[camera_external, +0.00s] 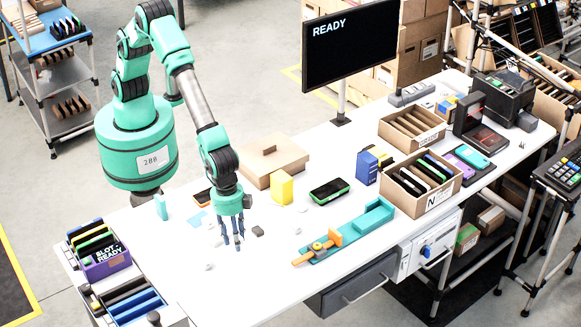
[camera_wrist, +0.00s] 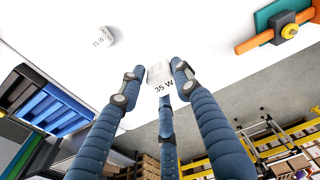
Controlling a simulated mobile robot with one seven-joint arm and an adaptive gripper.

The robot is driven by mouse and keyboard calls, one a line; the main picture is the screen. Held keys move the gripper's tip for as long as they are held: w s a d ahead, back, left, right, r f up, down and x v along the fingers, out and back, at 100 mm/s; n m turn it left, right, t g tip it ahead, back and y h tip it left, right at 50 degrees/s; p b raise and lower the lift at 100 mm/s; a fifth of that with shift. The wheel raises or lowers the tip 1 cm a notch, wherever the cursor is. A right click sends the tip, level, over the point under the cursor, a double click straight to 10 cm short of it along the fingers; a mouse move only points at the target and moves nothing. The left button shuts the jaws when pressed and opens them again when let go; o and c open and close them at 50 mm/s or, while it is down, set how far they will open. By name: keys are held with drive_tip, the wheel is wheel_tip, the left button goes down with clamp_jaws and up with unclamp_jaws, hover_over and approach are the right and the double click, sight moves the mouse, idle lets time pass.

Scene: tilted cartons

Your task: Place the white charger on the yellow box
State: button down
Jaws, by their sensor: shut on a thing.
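The yellow box (camera_external: 282,188) stands upright on the white table, right of and behind my gripper (camera_external: 231,240) in the external view. In the wrist view the three blue fingers of my gripper (camera_wrist: 155,92) are closed around a white charger marked 35 W (camera_wrist: 160,76). That held charger is hard to make out in the external view. A second white charger, marked 25 W (camera_wrist: 103,37), lies apart on the table in the wrist view. My fingers point down, low over the tabletop.
A small dark block (camera_external: 258,231) lies right of my gripper. A brown carton (camera_external: 274,163) is behind the yellow box, a black-and-green phone (camera_external: 329,190) to its right. A teal fixture (camera_external: 345,235) lies near the front edge. The purple slot bin (camera_external: 105,263) is at left.

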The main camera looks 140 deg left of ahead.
drive_tip(key=s+a+r+p, duration=0.3)
drive_tip(key=s+a+p, duration=0.1)
drive_tip(key=s+a, duration=1.1)
drive_tip(key=s+a+p, duration=0.1)
drive_tip(key=s+a, duration=0.2)
drive_tip(key=s, duration=0.3)
drive_tip(key=s+a+r+p, duration=0.1)
drive_tip(key=s+a, duration=0.3)
drive_tip(key=s, duration=0.3)
drive_tip(key=s+a+r+p, duration=0.1)
drive_tip(key=s+a, duration=0.2)
drive_tip(key=s, duration=0.3)
drive_tip(key=shift+s+a+p, duration=0.2)
drive_tip(key=shift+a+p, duration=0.05)
drive_tip(key=shift+p, duration=0.1)
drive_tip(key=shift+w, duration=0.1)
hover_over(281, 177)
drive_tip(key=shift+s+f+p, duration=0.25)
drive_tip(key=shift+f+p, duration=0.1)
drive_tip(key=shift+f, duration=0.4)
drive_tip(key=shift+f, duration=1.75)
drive_tip(key=shift+f, duration=0.1)
